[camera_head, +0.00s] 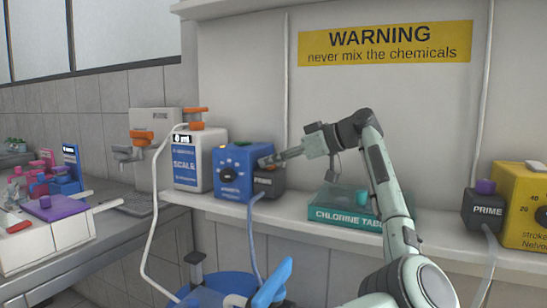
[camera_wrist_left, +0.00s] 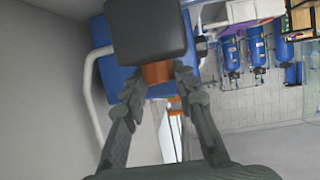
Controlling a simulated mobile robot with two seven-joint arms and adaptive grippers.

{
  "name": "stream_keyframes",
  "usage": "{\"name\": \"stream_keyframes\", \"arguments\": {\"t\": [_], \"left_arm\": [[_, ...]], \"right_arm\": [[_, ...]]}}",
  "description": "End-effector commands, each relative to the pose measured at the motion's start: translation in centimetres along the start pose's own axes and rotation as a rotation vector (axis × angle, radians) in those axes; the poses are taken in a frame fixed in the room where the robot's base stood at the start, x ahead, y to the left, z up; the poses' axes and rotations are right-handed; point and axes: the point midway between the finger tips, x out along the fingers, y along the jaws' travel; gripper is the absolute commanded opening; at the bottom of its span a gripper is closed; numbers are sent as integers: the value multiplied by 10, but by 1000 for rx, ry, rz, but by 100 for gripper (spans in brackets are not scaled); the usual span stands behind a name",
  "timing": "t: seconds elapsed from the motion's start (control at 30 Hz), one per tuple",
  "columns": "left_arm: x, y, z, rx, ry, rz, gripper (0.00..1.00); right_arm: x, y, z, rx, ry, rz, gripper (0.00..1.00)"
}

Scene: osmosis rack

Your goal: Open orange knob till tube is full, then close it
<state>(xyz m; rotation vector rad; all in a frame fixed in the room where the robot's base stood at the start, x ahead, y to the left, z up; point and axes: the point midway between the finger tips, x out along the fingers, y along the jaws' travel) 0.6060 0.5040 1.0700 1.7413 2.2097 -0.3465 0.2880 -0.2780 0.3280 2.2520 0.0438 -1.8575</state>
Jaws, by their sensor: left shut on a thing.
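My left gripper (camera_head: 268,160) reaches to the front of the dark PRIME block (camera_head: 270,181) on the blue pump (camera_head: 232,172). In the left wrist view the two fingers close around the sides of an orange knob (camera_wrist_left: 158,72) under a dark block (camera_wrist_left: 147,30). The gripper is shut on this knob. In the head view the fingers largely hide the knob. A pale blue tube (camera_head: 252,235) hangs from the PRIME block down toward a blue container (camera_head: 222,286). I cannot tell how full the tube is. My right gripper is not in view.
A white SCALE container (camera_head: 195,172) with an orange cap stands left of the pump. A teal chlorine box (camera_head: 338,212) lies on the shelf (camera_head: 420,227), close to my arm. A yellow pump (camera_head: 520,205) and another PRIME block (camera_head: 484,206) are at right.

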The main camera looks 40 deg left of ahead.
Motion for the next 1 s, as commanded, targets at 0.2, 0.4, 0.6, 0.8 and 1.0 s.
{"name": "stream_keyframes", "arguments": {"t": [0.2,0.4,0.6,0.8,1.0], "left_arm": [[1,3,-2,-64,1,-157,0],[1,4,-2,-104,0,-250,0],[2,4,-1,-130,0,-315,0],[1,4,-1,-145,-1,-350,0],[1,4,0,-152,-2,-363,0]], "right_arm": [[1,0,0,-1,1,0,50],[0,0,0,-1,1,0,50],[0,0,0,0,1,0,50],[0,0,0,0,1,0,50],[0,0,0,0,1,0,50]]}}
